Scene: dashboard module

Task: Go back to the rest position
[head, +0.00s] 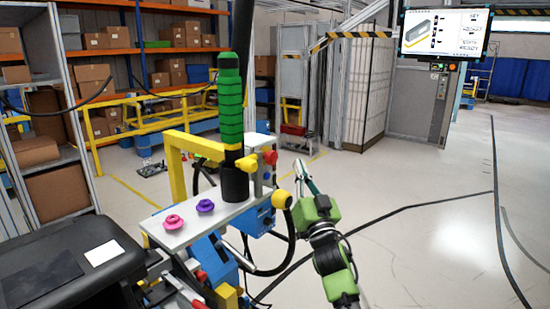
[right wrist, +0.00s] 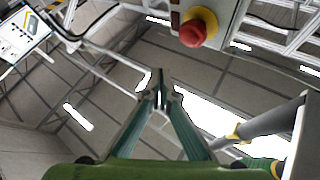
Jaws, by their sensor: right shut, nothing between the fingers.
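My right gripper (head: 299,164) is in the lower middle of the head view, with its green body below and its slim fingers pointing up and left. In the right wrist view its two teal fingers (right wrist: 161,78) meet at their tips. It is shut and empty, with nothing visible between the fingers. In the head view it is just right of the workstation's red and yellow buttons; I cannot tell the exact gap. My left gripper is not in view.
A workstation (head: 222,212) with pink and purple knobs, a red button (head: 270,157) and a green ringed column (head: 230,100) stands left of my right gripper. A black cable hangs below it. Shelves with boxes (head: 37,150) are at left. Open floor (head: 430,200) lies right.

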